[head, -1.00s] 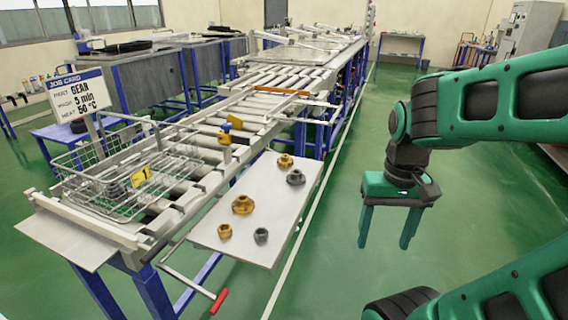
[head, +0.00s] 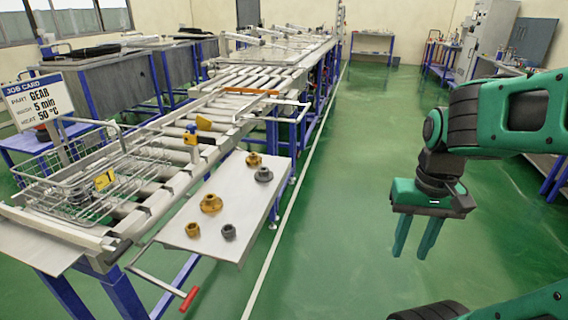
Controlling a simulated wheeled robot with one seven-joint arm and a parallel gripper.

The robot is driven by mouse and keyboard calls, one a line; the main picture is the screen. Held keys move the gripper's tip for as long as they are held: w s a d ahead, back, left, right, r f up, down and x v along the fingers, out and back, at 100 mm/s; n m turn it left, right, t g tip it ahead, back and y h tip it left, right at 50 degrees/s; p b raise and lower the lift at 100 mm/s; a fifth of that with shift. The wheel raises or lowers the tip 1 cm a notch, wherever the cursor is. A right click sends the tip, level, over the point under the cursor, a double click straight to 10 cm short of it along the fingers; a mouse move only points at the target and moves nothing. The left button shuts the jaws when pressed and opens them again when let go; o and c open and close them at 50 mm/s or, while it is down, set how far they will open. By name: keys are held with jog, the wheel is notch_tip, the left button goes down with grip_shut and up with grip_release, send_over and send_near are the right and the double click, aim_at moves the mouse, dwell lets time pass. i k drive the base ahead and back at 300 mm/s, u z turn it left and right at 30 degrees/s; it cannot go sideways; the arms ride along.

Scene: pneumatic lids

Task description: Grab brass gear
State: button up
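Several small metal parts stand on a pale side plate (head: 232,240) beside the roller conveyor. Three are brass-coloured: a larger flanged one (head: 211,203) mid-plate, one (head: 254,160) at the far end, and a smaller one (head: 192,229) at the near left. Two are dark grey: one (head: 264,174) near the far end and one (head: 228,232) at the near end. They are too small to tell surely which is the gear. My gripper (head: 410,255) hangs over the green floor, right of the plate and well apart from it. Its fingers point down, spread and empty.
A wire basket (head: 75,185) with yellow tag 1 sits on the conveyor's near end. A job card (head: 38,97) reads GEAR, 5 min, 50 °C. A red-handled lever (head: 189,299) sticks out below the plate. Green floor (head: 340,200) between plate and gripper is clear.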

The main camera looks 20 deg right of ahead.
aim_at(253, 158)
jog(key=z, duration=0.7)
jog(key=k, duration=0.9)
jog(key=z, duration=0.7)
jog(key=i, duration=1.1)
jog(key=u, duration=1.05)
jog(key=i, duration=1.1)
jog(key=u, duration=0.4)
